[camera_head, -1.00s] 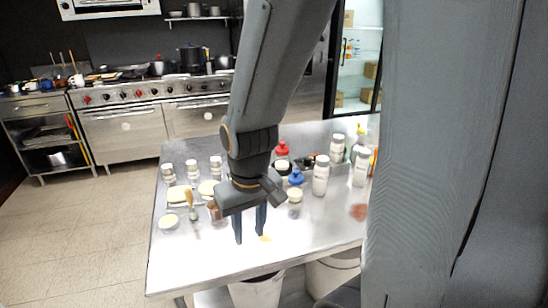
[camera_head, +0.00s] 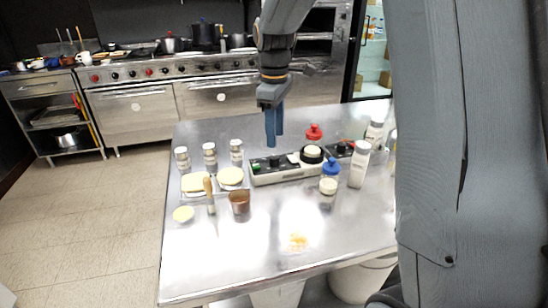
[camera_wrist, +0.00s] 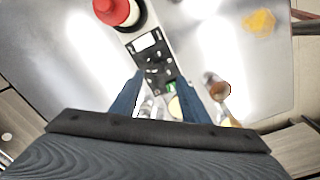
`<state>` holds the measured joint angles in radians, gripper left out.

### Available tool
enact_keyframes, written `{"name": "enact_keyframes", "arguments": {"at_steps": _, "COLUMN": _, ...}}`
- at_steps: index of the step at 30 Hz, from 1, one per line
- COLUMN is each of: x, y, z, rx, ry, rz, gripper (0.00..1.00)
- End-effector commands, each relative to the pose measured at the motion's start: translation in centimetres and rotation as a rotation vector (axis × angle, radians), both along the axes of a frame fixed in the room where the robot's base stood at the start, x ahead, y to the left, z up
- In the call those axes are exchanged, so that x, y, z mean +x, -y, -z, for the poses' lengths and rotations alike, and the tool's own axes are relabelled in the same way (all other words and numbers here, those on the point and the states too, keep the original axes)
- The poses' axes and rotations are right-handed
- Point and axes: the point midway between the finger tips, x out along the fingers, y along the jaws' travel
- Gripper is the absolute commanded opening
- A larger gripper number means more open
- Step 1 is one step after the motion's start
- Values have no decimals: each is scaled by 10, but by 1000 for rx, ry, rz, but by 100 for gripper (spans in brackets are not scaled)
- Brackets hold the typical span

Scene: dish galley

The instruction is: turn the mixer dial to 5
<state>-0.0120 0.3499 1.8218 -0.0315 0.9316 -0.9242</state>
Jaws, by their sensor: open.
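A low, long grey control box (camera_head: 285,177) with a dark top lies across the middle of the steel table. It has a green switch (camera_head: 256,168) at its left end and a small dark knob (camera_head: 274,160) near the left. I cannot read any numbers or pointer on it. My gripper (camera_head: 274,145) is open and empty, pointing down above the left part of the box, apart from it. In the wrist view, its two blue fingers (camera_wrist: 161,82) straddle the dark panel (camera_wrist: 157,60), with the green switch (camera_wrist: 171,87) between them.
White shakers (camera_head: 210,158) stand behind a food tray at left. A brown cup (camera_head: 239,201) stands in front.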

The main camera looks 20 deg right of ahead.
Motion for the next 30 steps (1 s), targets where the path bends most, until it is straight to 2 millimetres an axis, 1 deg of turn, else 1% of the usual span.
{"name": "enact_keyframes", "arguments": {"at_steps": 1, "x": 4, "y": 0, "z": 2, "rx": -2, "ry": -2, "rz": -16, "gripper": 42}}
{"name": "enact_keyframes", "arguments": {"at_steps": 5, "x": 5, "y": -1, "z": 13, "rx": -2, "ry": -7, "rz": -30, "gripper": 42}}
{"name": "enact_keyframes", "arguments": {"at_steps": 12, "x": 5, "y": -1, "z": 49, "rx": -1, "ry": -7, "rz": -28, "gripper": 42}}
{"name": "enact_keyframes", "arguments": {"at_steps": 18, "x": 7, "y": 0, "z": 70, "rx": -2, "ry": -3, "rz": -27, "gripper": 42}}
{"name": "enact_keyframes", "arguments": {"at_steps": 22, "x": 7, "y": 0, "z": 75, "rx": -1, "ry": -2, "rz": -27, "gripper": 42}}
{"name": "enact_keyframes", "arguments": {"at_steps": 29, "x": 8, "y": 0, "z": 76, "rx": -1, "ry": -2, "rz": -27, "gripper": 42}}
{"name": "enact_keyframes", "arguments": {"at_steps": 30, "x": 8, "y": 0, "z": 76, "rx": -1, "ry": -2, "rz": -27, "gripper": 35}}
